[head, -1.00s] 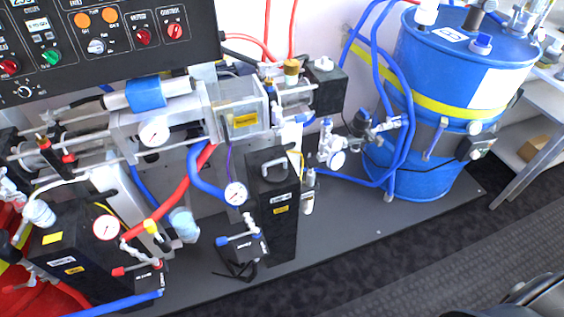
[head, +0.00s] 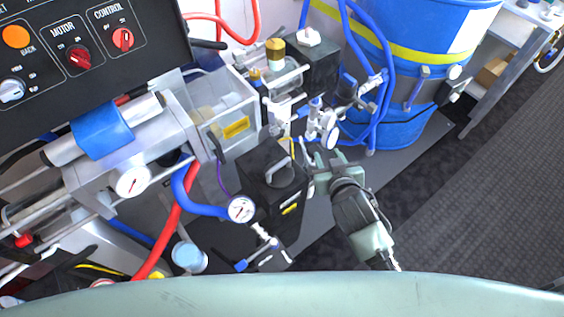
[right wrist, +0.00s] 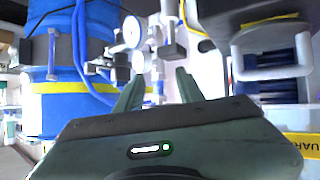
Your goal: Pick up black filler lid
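The black filler lid (head: 286,176) is a dark round disc on top of a black tank (head: 258,205) in the middle of the head view. A light grey handle (head: 276,172) stands over it. That view seems upside down; the tank and pale handle (right wrist: 272,66) are at upper right, off to the side of the fingers. My left gripper is out of view.
A pressure gauge (head: 241,209) and blue hose are left of the tank. Valves and fittings (head: 325,125) stand close behind my right gripper. The blue drum (head: 420,40) is at the back right. Open dark floor (head: 480,210) lies to the right.

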